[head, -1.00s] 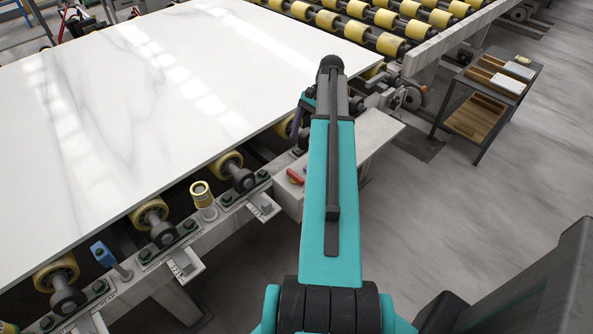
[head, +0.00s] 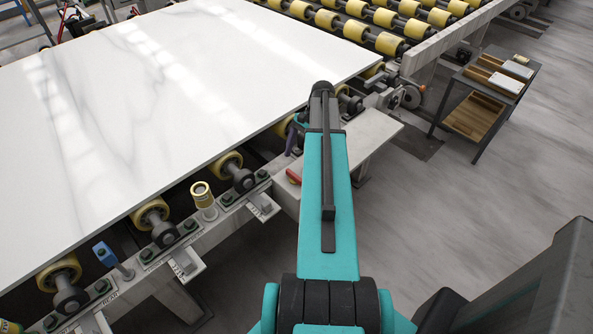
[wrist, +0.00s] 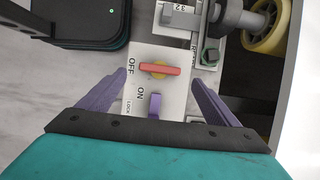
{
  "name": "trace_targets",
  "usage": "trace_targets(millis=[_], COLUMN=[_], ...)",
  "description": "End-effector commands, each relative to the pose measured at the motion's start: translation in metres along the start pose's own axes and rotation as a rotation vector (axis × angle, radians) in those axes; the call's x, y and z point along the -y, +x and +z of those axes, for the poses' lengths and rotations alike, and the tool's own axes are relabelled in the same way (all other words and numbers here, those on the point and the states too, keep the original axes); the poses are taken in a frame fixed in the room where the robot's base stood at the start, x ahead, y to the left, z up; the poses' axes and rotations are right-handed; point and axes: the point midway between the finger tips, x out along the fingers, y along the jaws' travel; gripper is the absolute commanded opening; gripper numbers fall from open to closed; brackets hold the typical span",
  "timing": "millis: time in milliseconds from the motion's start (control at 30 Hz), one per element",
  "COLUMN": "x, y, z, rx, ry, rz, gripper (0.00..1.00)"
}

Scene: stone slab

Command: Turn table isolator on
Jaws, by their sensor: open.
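The isolator is a pale plate (wrist: 172,103) with a red handle (wrist: 165,70) on a yellow disc, seen in the wrist view. The handle lies across the picture, its left end beside the word OFF; ON is lower on the plate. A purple tab (wrist: 155,106) stands by the word LOCK. My gripper (wrist: 159,76) is open, one purple finger on each side of the plate, with nothing between them held. In the head view the red handle (head: 293,176) shows left of my arm, and one purple finger (head: 291,139) shows above it; the other is hidden.
A white stone slab (head: 170,90) lies on yellow rollers left of my arm. A roller shaft (wrist: 238,20) and yellow roller (wrist: 270,25) are close at the wrist view's upper right. A cart (head: 485,95) stands right; the floor between is clear.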

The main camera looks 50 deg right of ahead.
Motion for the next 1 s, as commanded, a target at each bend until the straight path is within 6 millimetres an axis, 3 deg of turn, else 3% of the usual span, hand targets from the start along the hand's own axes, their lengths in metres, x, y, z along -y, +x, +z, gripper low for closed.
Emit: trace_targets(millis=[533, 1000], x=[-0.001, -0.001], y=[0.052, 0.062], z=[0.0, -0.001], rx=[0.001, 0.0], ry=[0.001, 0.002], rz=[0.0, -0.001], gripper=[0.84, 0.84])
